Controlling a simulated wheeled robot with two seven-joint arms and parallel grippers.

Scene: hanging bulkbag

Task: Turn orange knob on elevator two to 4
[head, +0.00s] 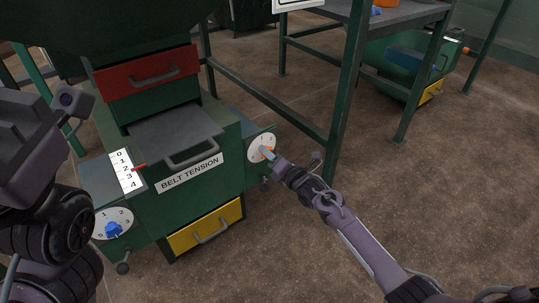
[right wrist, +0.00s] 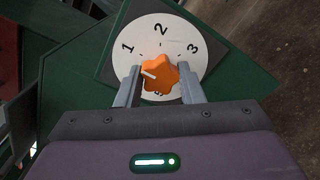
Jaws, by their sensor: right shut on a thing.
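The orange knob (right wrist: 160,74) sits at the middle of a round white dial (right wrist: 161,35) in the right wrist view. The numbers 1, 2 and 3 show on the dial; its lower part is mostly hidden by the knob and my gripper. A white mark on the knob lies toward its left side. My right gripper (right wrist: 159,88) has one finger on each side of the knob and is shut on it. In the head view, my right gripper (head: 268,154) reaches the white dial (head: 262,144) on the machine's right side. My left gripper is not clearly visible; part of my left arm fills the left edge.
The green machine carries a BELT TENSION label (head: 190,173), a red drawer (head: 147,73), a yellow drawer (head: 206,229) and a scale with a red pointer (head: 137,168). A blue knob (head: 114,230) sits on its left dial. A green frame post (head: 346,90) stands right of the machine.

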